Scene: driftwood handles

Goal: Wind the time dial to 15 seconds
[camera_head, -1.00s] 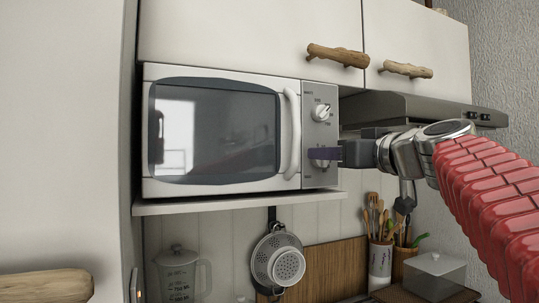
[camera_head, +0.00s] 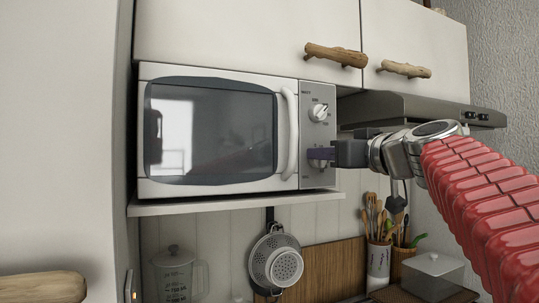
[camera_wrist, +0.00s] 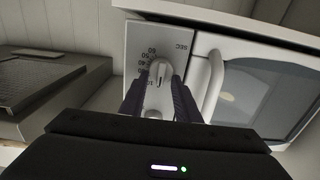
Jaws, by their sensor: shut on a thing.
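The white microwave (camera_head: 220,190) sits on a shelf under the cabinets, its door closed. Its grey control panel at right has an upper knob (camera_head: 319,112) and the lower time dial (camera_head: 319,164). In the head view, my gripper (camera_head: 320,153) covers much of that dial. In the wrist view, the light dial (camera_wrist: 159,71) sits between the two dark fingers of my gripper (camera_wrist: 159,86), which is shut on it. "SEC" and several printed numbers show around the dial. The exact setting is too small to read surely.
A white door handle (camera_head: 290,130) stands out just left of the panel. Driftwood handles (camera_head: 336,55) stick out from the cabinets above. A range hood (camera_head: 405,108) is close on the right. A strainer (camera_head: 276,262) hangs below the shelf.

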